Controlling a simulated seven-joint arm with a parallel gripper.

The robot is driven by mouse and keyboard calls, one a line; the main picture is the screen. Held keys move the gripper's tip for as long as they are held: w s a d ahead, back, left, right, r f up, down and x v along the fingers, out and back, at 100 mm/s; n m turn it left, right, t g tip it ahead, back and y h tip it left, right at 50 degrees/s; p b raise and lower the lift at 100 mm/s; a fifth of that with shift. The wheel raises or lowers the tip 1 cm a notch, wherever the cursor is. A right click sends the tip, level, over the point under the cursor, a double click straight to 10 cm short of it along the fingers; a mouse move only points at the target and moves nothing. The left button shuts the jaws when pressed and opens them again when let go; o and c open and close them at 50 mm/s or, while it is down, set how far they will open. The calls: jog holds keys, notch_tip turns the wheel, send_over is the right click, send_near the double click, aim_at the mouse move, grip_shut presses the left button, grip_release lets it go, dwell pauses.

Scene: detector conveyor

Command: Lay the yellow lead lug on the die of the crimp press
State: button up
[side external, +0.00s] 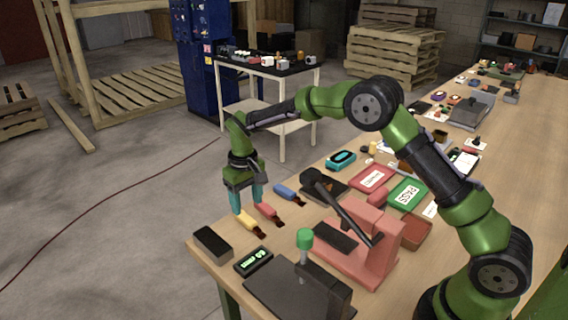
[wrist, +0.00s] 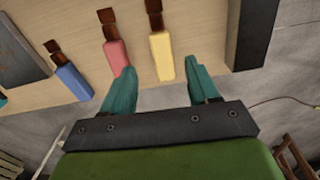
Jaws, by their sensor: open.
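The yellow lead lug (side external: 247,221), with a brown end, lies on the bench near its left edge. In the wrist view the yellow lug (wrist: 161,57) appears between the two teal fingers of my open gripper (wrist: 158,72), just beyond their tips. My gripper (side external: 249,201) is empty and points down over the lugs in the side view; its exact height is unclear. A red-pink press with a long dark lever (side external: 345,215), apparently the crimp press (side external: 358,262), stands right of the lugs. A dark pad (side external: 335,236), possibly its die, shows at its left.
A red lug (wrist: 116,54) is close to the left finger, with a blue lug (wrist: 73,82) farther left. A dark block (side external: 213,243), a display box (side external: 253,262) and a green-knobbed fixture (side external: 297,292) stand at the front. Red and green trays (side external: 407,194) lie behind the press.

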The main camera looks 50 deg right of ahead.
aim_at(247, 218)
notch_tip(247, 218, down, 5)
jog(key=shift+w+a+f, duration=0.1)
jog(key=shift+a, duration=0.05)
grip_shut()
notch_tip(247, 218, up, 15)
jog(key=s+d, duration=1)
jog(key=d, duration=0.1)
jog(key=shift+n, duration=0.3)
jog(key=shift+s+a+f, duration=0.1)
jog(key=shift+s+f, duration=0.35)
jog(key=shift+f, duration=1.35)
jog(key=shift+s+a+f, duration=0.1)
jog(key=shift+s+f, duration=0.4)
jog(key=shift+f, duration=1.35)
jog(key=shift+s+a+f, duration=0.1)
jog(key=shift+s+f, duration=0.35)
jog(key=shift+f, duration=1.35)
jog(key=shift+s+f, duration=0.2)
jog(key=shift+s, duration=0.9)
jog(key=shift+s+f, duration=0.15)
jog(key=shift+s, duration=1)
jog(key=shift+s+f, duration=0.2)
jog(key=shift+s, duration=0.9)
